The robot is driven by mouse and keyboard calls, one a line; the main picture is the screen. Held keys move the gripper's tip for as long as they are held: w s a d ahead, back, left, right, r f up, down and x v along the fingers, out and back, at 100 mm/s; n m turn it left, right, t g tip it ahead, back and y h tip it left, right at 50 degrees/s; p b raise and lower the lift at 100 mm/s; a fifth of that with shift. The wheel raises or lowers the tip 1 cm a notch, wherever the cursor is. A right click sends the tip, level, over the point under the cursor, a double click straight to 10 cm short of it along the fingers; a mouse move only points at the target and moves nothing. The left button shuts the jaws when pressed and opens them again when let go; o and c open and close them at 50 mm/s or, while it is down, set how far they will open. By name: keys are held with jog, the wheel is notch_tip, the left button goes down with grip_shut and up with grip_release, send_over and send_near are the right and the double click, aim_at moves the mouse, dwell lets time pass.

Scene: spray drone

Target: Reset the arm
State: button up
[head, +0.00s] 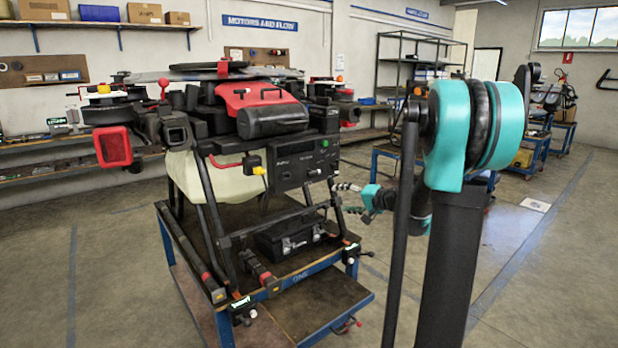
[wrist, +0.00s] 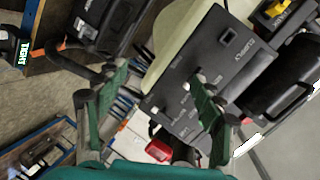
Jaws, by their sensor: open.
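My gripper (head: 346,198) is open and appears empty. In the head view it points left, close to the right side of the spray drone (head: 283,170), at the height of the drone's lower frame. My arm's teal joint and dark links fill the right of that view and hide part of the room. In the wrist view the two green-padded fingers of my gripper (wrist: 158,88) stand apart. The drone's dark control box (wrist: 207,68) shows behind and between them, tilted in the picture. I cannot tell the exact gap between fingers and drone.
The drone stands on a blue-framed cart (head: 290,288) with a lower shelf. A black case (head: 290,240) lies under the drone. A metal rack (head: 405,65) and blue workbenches (head: 535,150) stand behind my arm. The floor left of the cart is clear.

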jog(key=s+a+f+n+g+h, duration=0.1)
jog(key=s+f+g+h, duration=0.1)
jog(key=s+f, duration=0.5)
jog(key=s+f+n+g+h, duration=0.2)
jog(key=s+f, duration=0.1)
jog(key=s, duration=0.8)
jog(key=s+a+f+n+g+h, duration=0.15)
jog(key=s+f, duration=0.25)
jog(key=s, duration=0.5)
jog(key=s+d+f+n+g+h, duration=0.1)
jog(key=s+d+f+h, duration=0.3)
jog(key=s, duration=0.5)
jog(key=shift+s+d+f, duration=0.25)
jog(key=shift+d+f, duration=0.3)
jog(key=shift+d, duration=0.35)
